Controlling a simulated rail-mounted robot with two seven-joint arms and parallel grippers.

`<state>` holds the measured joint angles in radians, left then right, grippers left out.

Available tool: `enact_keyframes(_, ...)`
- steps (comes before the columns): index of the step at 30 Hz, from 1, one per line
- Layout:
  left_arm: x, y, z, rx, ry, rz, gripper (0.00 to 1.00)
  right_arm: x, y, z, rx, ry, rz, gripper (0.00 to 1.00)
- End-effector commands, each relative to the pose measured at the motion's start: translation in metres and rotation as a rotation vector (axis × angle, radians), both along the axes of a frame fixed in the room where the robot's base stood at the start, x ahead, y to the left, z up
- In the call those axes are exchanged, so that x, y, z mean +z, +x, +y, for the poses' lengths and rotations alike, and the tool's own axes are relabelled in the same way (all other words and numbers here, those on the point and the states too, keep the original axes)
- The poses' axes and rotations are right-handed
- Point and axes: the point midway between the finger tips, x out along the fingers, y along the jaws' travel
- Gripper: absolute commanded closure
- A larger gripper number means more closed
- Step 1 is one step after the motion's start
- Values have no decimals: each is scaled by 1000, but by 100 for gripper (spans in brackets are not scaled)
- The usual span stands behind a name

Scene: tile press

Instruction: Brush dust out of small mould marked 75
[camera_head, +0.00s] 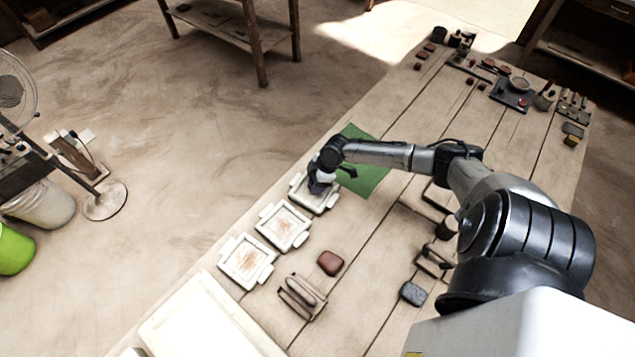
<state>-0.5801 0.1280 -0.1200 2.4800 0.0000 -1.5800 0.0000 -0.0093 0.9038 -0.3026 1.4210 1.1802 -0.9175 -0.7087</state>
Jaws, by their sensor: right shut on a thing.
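Three small pale moulds stand in a row along the table's left edge: the near mould (247,262), the middle mould (283,226) and the far mould (303,199). Reddish dust lies in the near and middle ones. My right gripper (321,184) is over the far mould, pointing down, and hides much of its inside. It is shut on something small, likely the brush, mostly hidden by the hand. Whether it touches the mould I cannot tell. No number 75 is legible on any mould. My left gripper is out of view.
A green mat (368,180) lies beyond the far mould. A red-brown block (330,263), a wooden-handled tool (302,297) and a dark grey block (413,294) lie nearby. A large pale slab (205,325) covers the near left corner. Several small items crowd the table's far end.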

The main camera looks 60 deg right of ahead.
Motion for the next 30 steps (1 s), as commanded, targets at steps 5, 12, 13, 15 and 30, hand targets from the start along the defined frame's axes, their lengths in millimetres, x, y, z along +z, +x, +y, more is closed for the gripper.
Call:
enact_keyframes(5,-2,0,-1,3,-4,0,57,-1,4,0,0,1,-1,59)
enact_keyframes(12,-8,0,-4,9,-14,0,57,-1,15,1,0,1,-3,59)
enact_keyframes(13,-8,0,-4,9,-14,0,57,-1,16,1,0,0,-2,59)
enact_keyframes(15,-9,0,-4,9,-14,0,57,0,18,1,0,1,-1,59)
enact_keyframes(30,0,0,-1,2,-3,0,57,-2,20,17,1,2,0,59)
